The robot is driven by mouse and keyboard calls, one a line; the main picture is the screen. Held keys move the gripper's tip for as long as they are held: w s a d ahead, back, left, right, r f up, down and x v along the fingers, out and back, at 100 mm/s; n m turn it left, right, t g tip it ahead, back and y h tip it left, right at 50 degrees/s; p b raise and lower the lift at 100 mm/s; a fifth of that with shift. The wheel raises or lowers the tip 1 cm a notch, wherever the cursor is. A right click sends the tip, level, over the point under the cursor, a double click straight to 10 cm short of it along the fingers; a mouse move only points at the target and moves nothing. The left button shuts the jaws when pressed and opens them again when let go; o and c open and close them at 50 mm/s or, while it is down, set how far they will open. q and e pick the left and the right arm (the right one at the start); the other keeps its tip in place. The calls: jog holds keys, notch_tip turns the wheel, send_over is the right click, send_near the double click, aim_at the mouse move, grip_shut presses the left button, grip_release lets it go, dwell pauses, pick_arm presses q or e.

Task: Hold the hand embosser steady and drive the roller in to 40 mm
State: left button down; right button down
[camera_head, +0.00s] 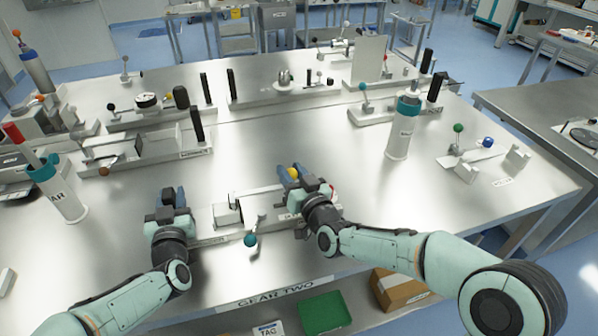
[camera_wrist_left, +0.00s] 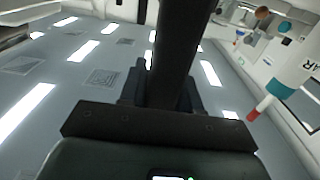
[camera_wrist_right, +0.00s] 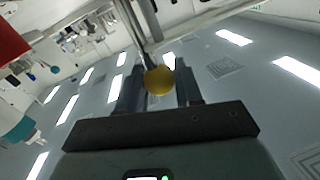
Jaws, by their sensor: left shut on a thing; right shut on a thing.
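The device between my grippers, which I take to be the hand embosser, has a long pale base (camera_head: 208,241) with a white block (camera_head: 227,209) on it. A lever with a teal ball (camera_head: 250,240) sticks out at its front. My left gripper (camera_head: 173,195) is at its left end, shut on a black upright handle (camera_wrist_left: 178,55). My right gripper (camera_head: 293,177) is at its right end, shut on a yellow ball knob (camera_wrist_right: 159,80) on a thin metal rod. The roller is not clearly distinguishable, and no scale is readable.
A white bottle with a teal collar (camera_head: 398,140) stands back right, another (camera_head: 68,200) at the left. Several other fixtures with black posts and ball levers line the back. A small fixture with a blue ball (camera_head: 488,142) stands at the right. The middle of the steel table (camera_head: 290,140) is clear.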

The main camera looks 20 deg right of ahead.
pick_arm(q)
jog(key=shift+f, duration=0.65)
pick_arm(e)
jog(key=shift+a, duration=0.25)
jog(key=c, duration=0.8)
grip_release()
jog(key=shift+d, duration=0.1)
jog(key=shift+s, duration=0.15)
jog(key=s+d, duration=0.2)
jog(key=s, duration=1)
pick_arm(q)
jog(key=shift+r, duration=0.25)
pick_arm(e)
jog(key=shift+w, duration=0.2)
pick_arm(q)
jog(key=c, duration=0.7)
grip_release()
jog(key=shift+r, duration=0.25)
